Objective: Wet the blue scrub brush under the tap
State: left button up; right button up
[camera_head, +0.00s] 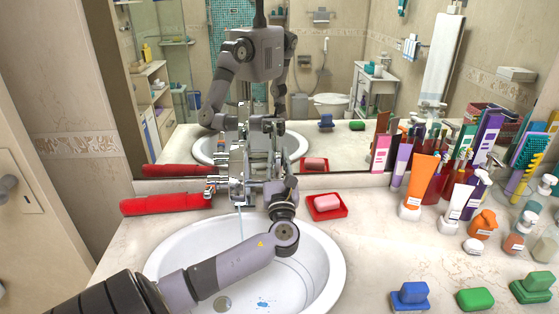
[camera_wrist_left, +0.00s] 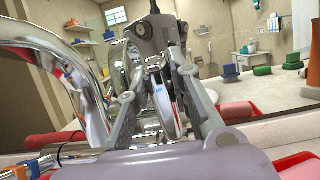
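A blue block-shaped item (camera_head: 410,294), perhaps the scrub brush, sits on the counter at the front right; no bristles show. The chrome tap (camera_head: 238,165) stands behind the white sink (camera_head: 338,262). A thin pale stream (camera_head: 240,222) runs down from it into the basin. My left arm reaches across the sink. My left gripper (camera_head: 268,165) is up at the tap. In the left wrist view the fingers (camera_wrist_left: 165,100) stand apart, with a chrome tap part between them; I cannot tell whether they touch it. My right gripper is not in view.
Green blocks (camera_head: 475,299) sit beside the blue one. A red dish with pink soap (camera_head: 327,202) is right of the tap, and a red item (camera_head: 165,204) lies left. Tubes and bottles (camera_head: 422,180) crowd the right. A mirror (camera_head: 340,80) stands close behind the tap.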

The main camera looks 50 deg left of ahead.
pick_arm(q)
jog(key=o, duration=0.4)
jog(key=shift+o, duration=0.2)
notch_tip(320, 180, up, 10)
jog(key=shift+r, duration=0.1)
jog(key=shift+f, duration=0.2)
dwell(0.6)
